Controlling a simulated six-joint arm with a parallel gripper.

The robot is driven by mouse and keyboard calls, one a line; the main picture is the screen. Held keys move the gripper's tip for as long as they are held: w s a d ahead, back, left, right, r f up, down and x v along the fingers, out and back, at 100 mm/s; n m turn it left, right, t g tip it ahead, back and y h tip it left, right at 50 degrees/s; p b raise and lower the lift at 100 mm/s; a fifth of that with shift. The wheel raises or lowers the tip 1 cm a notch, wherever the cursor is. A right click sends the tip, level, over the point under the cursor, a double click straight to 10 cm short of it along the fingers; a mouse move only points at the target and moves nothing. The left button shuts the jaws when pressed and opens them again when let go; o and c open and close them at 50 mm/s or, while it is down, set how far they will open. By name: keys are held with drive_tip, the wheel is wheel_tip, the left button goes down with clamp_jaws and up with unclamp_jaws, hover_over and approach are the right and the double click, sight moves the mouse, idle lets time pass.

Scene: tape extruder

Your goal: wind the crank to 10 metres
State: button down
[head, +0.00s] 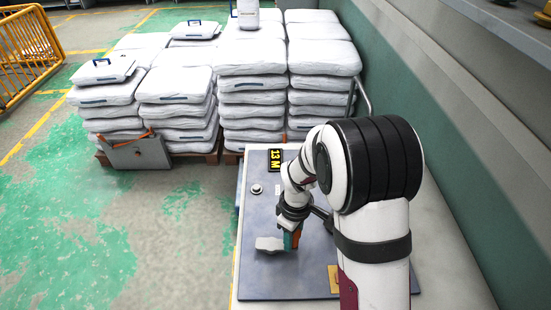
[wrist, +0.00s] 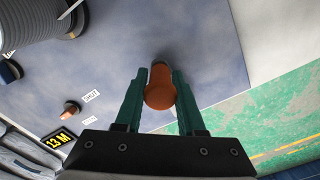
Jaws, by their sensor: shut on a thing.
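My gripper (head: 291,240) is shut on the orange crank handle (wrist: 159,88), with one green finger on each side of it, as the wrist view shows. In the head view the fingers and my wrist largely hide the handle. The handle is over a blue-grey panel (head: 262,215) on the bench. The crank's arm cannot be made out clearly. A black display (head: 275,160) at the far edge of the panel reads "13 M" in yellow; it also shows in the wrist view (wrist: 59,139).
A small knob (head: 257,189) is on the panel; in the wrist view an orange-tipped knob (wrist: 72,108) is by a "SHUT" label. A light grey piece (head: 268,244) lies left of my gripper. White sacks (head: 250,97) are stacked behind; green-patched floor (head: 80,235) is free at left.

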drive_tip(key=shift+w, duration=0.45)
drive_tip(key=shift+w+a, duration=0.15)
drive_tip(key=shift+w, duration=0.65)
drive_tip(key=shift+w, duration=0.1)
drive_tip(key=shift+w+a, duration=0.5)
drive_tip(key=shift+w, duration=0.25)
drive_tip(key=shift+a, duration=0.1)
